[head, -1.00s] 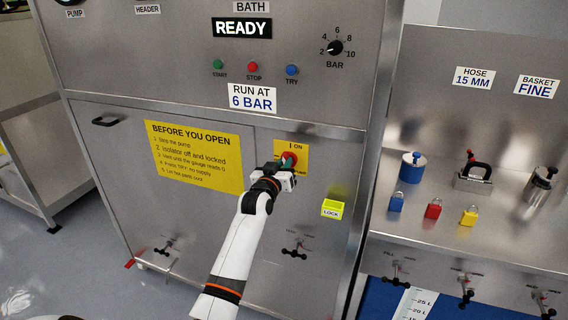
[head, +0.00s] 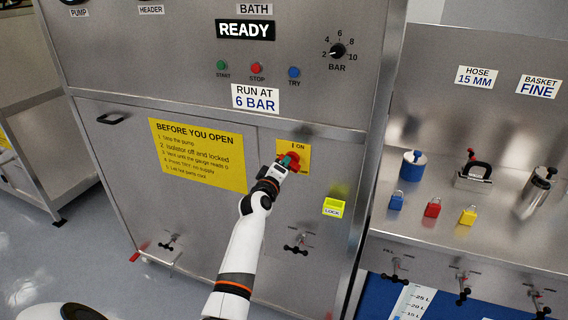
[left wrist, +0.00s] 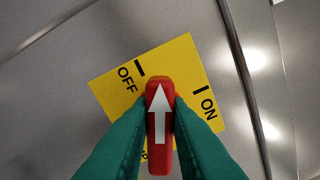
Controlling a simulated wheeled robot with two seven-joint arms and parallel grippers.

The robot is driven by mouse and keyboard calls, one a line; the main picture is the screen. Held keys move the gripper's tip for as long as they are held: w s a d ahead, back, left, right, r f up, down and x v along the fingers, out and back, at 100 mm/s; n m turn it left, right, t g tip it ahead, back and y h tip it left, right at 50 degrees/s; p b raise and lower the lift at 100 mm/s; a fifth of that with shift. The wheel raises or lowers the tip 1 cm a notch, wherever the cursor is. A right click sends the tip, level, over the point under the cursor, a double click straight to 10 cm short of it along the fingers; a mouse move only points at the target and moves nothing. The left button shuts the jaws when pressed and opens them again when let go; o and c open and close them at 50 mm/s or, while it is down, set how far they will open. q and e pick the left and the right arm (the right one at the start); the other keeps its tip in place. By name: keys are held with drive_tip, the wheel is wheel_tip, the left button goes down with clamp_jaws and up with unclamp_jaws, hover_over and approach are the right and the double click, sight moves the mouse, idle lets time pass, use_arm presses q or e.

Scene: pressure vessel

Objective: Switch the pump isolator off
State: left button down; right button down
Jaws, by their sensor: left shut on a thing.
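The pump isolator is a red handle (left wrist: 160,125) with a white arrow, on a yellow plate (left wrist: 110,88) marked OFF and ON. In the left wrist view the arrow points between the two marks, nearer the OFF mark. My left gripper (left wrist: 160,135) is shut on the handle, with a green finger on each side of it. In the head view my left gripper (head: 287,162) is at the plate (head: 303,152) on the vessel's front and partly covers the handle and the lower plate. The OFF mark is hidden there. My right gripper is not in view.
A yellow-green LOCK holder (head: 333,207) is right of and below the isolator. Blue (head: 396,202), red (head: 432,208) and yellow (head: 468,216) padlocks are on the right-hand bench. The display (head: 245,30) reads READY. A small valve handle (head: 296,248) is below the isolator.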

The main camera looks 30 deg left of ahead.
use_arm(q)
drive_tip(key=n, duration=0.5)
drive_tip(key=shift+f+p, duration=0.2)
drive_tip(key=shift+p, duration=0.2)
idle(0.4)
drive_tip(key=c, duration=1.4)
unclamp_jaws()
drive_tip(key=shift+a+f, duration=0.1)
drive_tip(key=shift+o, duration=0.2)
drive_tip(key=v, duration=1.2)
drive_tip(key=shift+b, duration=0.4)
